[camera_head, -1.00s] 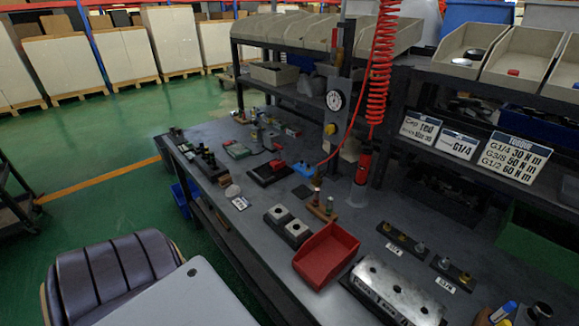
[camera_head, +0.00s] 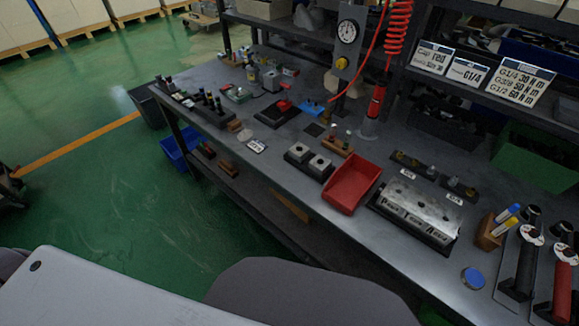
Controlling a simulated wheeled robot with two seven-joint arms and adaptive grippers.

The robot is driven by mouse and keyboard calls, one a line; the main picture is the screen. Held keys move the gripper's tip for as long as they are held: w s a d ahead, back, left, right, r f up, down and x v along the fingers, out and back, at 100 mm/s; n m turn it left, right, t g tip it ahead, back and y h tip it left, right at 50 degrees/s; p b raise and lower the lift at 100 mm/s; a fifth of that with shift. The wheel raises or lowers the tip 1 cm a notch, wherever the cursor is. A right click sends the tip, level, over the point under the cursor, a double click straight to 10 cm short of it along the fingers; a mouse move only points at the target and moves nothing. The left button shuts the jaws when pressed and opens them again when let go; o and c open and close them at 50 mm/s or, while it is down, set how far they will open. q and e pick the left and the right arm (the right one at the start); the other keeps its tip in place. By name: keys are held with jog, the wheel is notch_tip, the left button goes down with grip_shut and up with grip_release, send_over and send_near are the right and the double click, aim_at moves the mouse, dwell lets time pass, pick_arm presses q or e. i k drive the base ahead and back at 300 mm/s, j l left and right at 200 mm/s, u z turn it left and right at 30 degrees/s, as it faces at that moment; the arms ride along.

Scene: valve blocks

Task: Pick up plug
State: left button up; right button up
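The plugs are small and hard to tell apart. Small dark and brass pieces stand in a dark holder (camera_head: 423,163) at the back of the workbench, with small labels in front. A brown wooden block (camera_head: 338,146) holds a few small upright pieces. Two grey square blocks with dark holes (camera_head: 309,160) sit left of the red bin. A silver valve block (camera_head: 416,206) lies right of the bin on a dark base. Neither of my grippers is in view.
A red open bin (camera_head: 352,184) sits mid-bench. Pens in a wooden holder (camera_head: 490,232), a blue round disc (camera_head: 474,277) and black and red handled tools (camera_head: 562,284) are at the right.

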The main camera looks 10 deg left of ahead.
aim_at(472, 191)
jog(key=j+u, duration=0.1)
jog(key=z, duration=1.3)
